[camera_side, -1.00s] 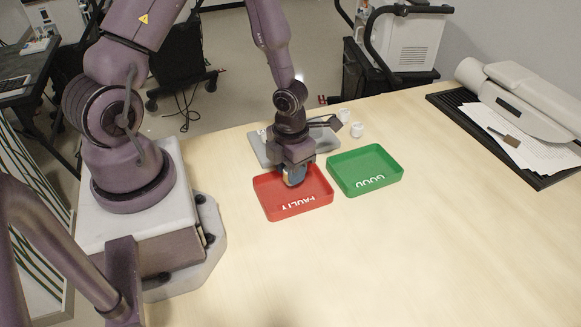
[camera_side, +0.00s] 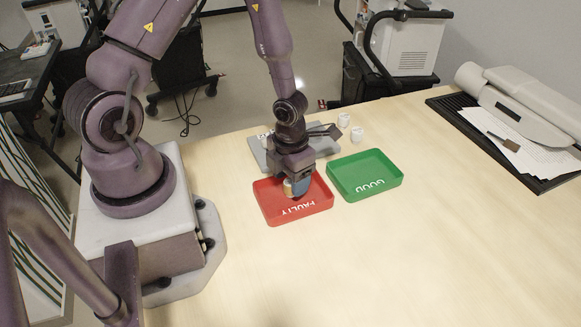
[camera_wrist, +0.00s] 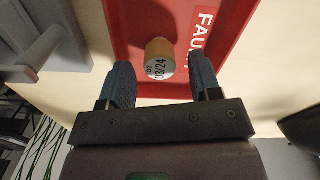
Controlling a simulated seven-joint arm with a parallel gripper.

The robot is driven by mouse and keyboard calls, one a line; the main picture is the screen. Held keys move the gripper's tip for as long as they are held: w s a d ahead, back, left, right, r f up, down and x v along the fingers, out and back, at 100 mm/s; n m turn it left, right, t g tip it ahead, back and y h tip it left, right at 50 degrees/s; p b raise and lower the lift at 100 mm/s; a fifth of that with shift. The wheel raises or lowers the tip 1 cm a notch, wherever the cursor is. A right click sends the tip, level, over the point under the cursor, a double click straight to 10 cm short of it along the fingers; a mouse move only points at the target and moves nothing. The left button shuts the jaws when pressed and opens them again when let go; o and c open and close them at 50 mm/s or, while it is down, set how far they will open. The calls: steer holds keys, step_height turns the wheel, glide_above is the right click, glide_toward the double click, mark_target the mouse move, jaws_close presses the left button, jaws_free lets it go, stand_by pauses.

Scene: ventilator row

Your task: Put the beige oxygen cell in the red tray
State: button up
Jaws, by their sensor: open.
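The beige oxygen cell (camera_wrist: 160,55) shows in the wrist view, its pale end marked "O2 03/24" facing the camera. It appears inside the red tray (camera_wrist: 130,18), between and just beyond my fingertips, with visible gaps to both fingers. In the side view the cell (camera_side: 288,187) shows partly beside my fingers, low in the red tray (camera_side: 300,208), which is lettered "FAULTY". My gripper (camera_side: 297,188) is open and points down into that tray. It also shows in the wrist view (camera_wrist: 160,72). Whether the cell touches the tray floor is hard to tell.
A green tray (camera_side: 365,175) lettered "GOOD" stands right of the red one. The front table is clear.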

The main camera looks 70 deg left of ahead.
step_height(320, 180, up, 18)
steer(key=s+f+n+y, duration=0.1)
steer(key=s+n+y, duration=0.1)
steer(key=n, duration=0.6)
steer(key=s+d+r+n+t+h, duration=0.1)
steer(key=s+d+r+n+t, duration=0.1)
steer(key=r+n, duration=0.5)
steer(key=s+d+r+n+t+h, duration=0.1)
steer(key=r+n, duration=0.6)
steer(key=n, duration=1.1)
steer(key=s+d+t, duration=0.1)
steer(key=s+t, duration=0.1)
steer(key=s, duration=0.1)
steer(key=shift+r+t, duration=0.3)
steer(key=shift+r, duration=0.05)
